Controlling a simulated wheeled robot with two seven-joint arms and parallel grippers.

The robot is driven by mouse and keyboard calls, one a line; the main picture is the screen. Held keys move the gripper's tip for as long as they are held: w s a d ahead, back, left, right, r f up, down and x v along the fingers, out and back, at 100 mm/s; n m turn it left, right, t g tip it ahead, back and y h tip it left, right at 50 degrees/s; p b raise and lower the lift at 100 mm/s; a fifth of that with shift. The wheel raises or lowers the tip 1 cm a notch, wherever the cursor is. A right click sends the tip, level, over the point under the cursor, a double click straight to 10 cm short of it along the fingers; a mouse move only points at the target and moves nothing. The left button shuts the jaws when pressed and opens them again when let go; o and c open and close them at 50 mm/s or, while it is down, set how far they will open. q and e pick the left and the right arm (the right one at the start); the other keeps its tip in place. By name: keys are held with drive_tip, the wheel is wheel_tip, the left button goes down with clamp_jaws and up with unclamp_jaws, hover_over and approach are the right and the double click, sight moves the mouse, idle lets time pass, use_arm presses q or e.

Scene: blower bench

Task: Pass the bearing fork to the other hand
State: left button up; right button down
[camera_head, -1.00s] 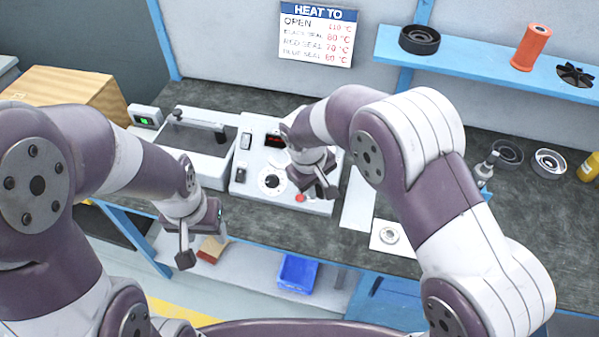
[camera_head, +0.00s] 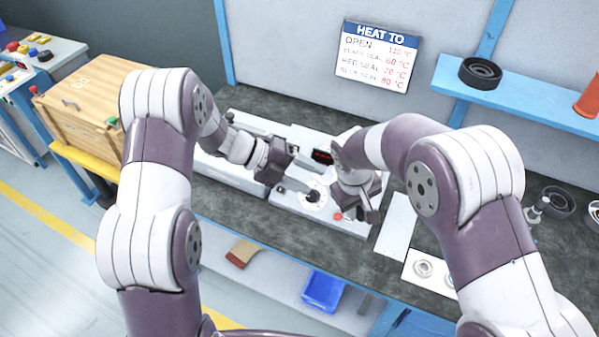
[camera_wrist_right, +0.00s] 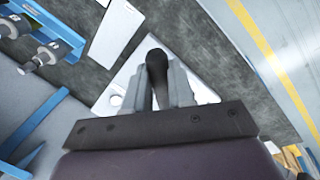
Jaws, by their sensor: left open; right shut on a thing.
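My right gripper (camera_head: 366,213) is over the front of the white control box (camera_head: 297,201). In the right wrist view its fingers (camera_wrist_right: 160,92) are shut on a dark, round-ended piece, the handle of the bearing fork (camera_wrist_right: 156,68). The rest of the fork is hidden behind the fingers and cannot be made out in the head view. My left gripper (camera_head: 297,168) is open and empty over the left part of the control box, pointing toward the right gripper with a gap between them.
The control box has a dial (camera_head: 312,195) and a red button (camera_head: 337,216). A white plate with rings (camera_head: 437,285) lies to the right. A shelf (camera_head: 520,100) with a black ring (camera_head: 480,73) is behind. A wooden crate (camera_head: 90,110) stands left; a blue bin (camera_head: 323,291) is below.

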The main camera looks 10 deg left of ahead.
use_arm(q)
drive_tip(key=x, duration=1)
drive_tip(key=shift+w+d+f, duration=0.1)
drive_tip(key=shift+d, duration=0.15)
drive_tip(key=shift+c, duration=0.3)
clamp_jaws()
use_arm(e)
drive_tip(key=c, duration=0.9)
unclamp_jaws()
